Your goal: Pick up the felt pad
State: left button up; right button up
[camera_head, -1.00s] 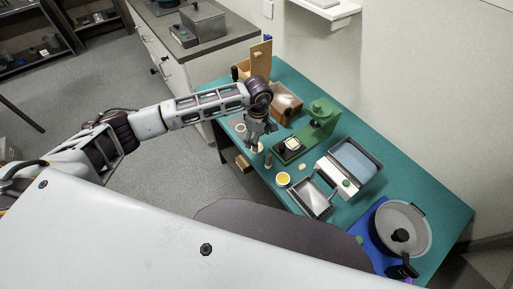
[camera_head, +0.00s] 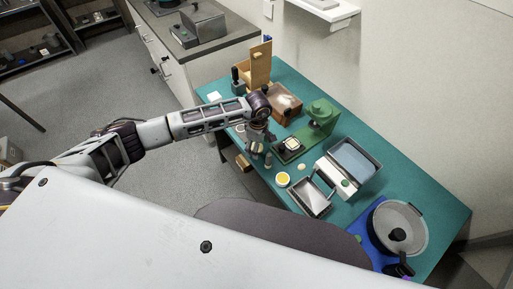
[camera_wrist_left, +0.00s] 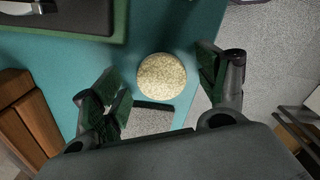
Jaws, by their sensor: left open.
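A round, pale, speckled disc that looks like the felt pad (camera_wrist_left: 161,76) lies on the teal table in the left wrist view. My left gripper (camera_wrist_left: 165,88) is open, with one finger on each side of the disc and a gap to both. In the head view my left gripper (camera_head: 259,150) points down over the near edge of the table and seems to hide the disc. My right gripper is not in view.
A green-based machine (camera_head: 318,118) stands just right of the gripper. A yellow round dish (camera_head: 283,179), a metal tray (camera_head: 313,200) and a wooden box (camera_head: 285,103) are nearby. A grey rectangular patch (camera_wrist_left: 150,118) shows beside the disc.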

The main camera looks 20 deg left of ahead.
pick_arm(q)
jog(key=shift+c, duration=0.6)
jog(key=c, duration=0.8)
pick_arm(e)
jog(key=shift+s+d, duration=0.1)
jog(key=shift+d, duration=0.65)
pick_arm(q)
jog(key=shift+r, duration=0.65)
notch_tip(320, 180, up, 9)
jog(key=shift+f+b, duration=0.15)
jog(key=shift+b, duration=0.45)
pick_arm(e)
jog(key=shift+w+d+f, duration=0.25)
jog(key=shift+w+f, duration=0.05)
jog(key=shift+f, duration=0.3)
